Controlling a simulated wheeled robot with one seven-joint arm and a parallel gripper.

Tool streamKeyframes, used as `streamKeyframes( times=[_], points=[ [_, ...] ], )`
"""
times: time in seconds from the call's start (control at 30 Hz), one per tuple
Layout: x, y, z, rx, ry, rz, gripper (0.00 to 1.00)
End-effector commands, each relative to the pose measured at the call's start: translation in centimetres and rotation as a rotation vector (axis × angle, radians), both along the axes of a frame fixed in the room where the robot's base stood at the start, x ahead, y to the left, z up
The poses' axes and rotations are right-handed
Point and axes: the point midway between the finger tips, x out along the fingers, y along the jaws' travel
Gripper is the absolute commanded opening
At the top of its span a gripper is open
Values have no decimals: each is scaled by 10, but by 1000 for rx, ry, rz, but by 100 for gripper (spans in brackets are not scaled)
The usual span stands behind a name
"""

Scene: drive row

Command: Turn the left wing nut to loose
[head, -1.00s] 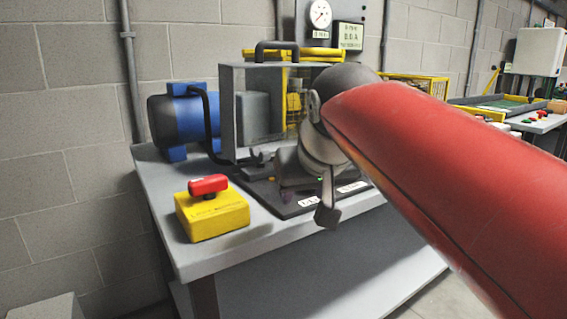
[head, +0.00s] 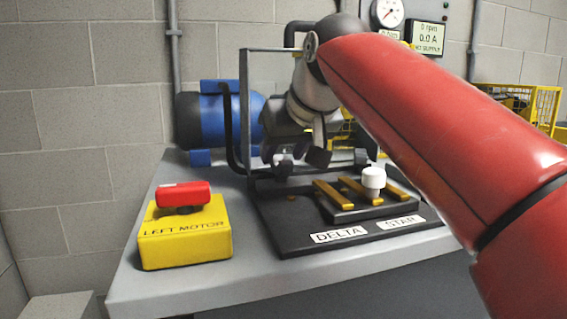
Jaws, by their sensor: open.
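My gripper (head: 308,155) is open. It points down at the back of the black base plate (head: 278,232), in front of the blue motor. One grey finger with a dark pad shows clearly; the other is hard to make out. A dark knob-like piece (head: 283,166) shows just left of that pad. I cannot tell for sure whether it is the left wing nut or part of my gripper. A similar dark piece (head: 361,158) stands to the right, apart from the pad. No grip on anything shows.
Brass bars (head: 333,194) and a white knob (head: 374,178) sit on the plate, behind DELTA and STAR labels. A yellow LEFT MOTOR box (head: 185,245) with a red handle (head: 183,195) stands front left. A grey frame (head: 245,110) rises beside the blue motor (head: 200,125).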

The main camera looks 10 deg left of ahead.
Motion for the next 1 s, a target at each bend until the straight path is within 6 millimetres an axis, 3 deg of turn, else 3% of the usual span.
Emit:
streamKeyframes(
  times=[0.2,0.53,0.87,1.0],
  points=[
    [13,11,-17,1,0,1,44],
    [15,12,-19,1,-1,0,42],
    [15,12,-19,1,-1,0,0],
    [15,11,-19,1,-1,3,0]
  ],
)
